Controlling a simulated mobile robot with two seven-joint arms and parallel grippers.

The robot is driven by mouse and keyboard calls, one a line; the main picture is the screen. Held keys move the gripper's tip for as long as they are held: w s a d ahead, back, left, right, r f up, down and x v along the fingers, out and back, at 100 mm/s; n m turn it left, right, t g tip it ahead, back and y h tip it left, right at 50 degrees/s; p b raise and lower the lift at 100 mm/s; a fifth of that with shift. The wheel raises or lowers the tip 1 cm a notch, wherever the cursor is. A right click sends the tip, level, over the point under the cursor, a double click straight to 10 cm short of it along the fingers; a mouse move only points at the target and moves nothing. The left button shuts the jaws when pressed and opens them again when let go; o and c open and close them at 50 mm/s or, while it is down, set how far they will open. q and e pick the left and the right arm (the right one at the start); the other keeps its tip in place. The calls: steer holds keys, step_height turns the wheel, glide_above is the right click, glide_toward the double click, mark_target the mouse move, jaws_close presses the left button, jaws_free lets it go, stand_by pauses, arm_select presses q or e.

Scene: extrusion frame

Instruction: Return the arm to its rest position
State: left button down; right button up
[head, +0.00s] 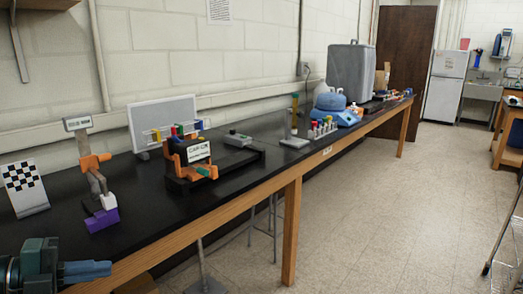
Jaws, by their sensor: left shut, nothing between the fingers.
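My left gripper (88,270) is at the bottom left corner of the head view, a dark teal body with blue fingers pointing right. Its fingers are together with nothing between them. It shows in front of the near edge of the black bench (240,181) and looks clear of the objects standing there. The rest of the left arm is cut off by the frame. My right gripper is out of view.
A checkered board (24,184), a post with an orange clamp and purple base (102,218), and a black-and-orange fixture (190,160) stand on the near bench. A white panel (163,122) stands behind. Open floor (385,210) lies right of the bench.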

arm_select(q)
steer(key=s+f+n+t+y+p, duration=0.1)
steer(key=s+f+n+t+y, duration=0.15)
steer(key=f+n, duration=0.55)
steer(key=s+f+n+t+y+p, duration=0.15)
steer(key=f+n+t+y, duration=0.25)
steer(key=f+n, duration=0.45)
steer(key=s+d+f+n+g+y, duration=0.1)
steer(key=s+d+f+n+g, duration=0.1)
steer(key=s+d+f+n, duration=0.2)
steer(key=s+d+f+n+g+y, duration=0.1)
steer(key=s+d+f, duration=0.4)
steer(key=d, duration=0.6)
steer(key=f+n+g, duration=0.1)
steer(key=n, duration=0.1)
steer(key=shift+s+n, duration=0.15)
steer(key=shift+n, duration=0.2)
steer(key=shift+a, duration=0.1)
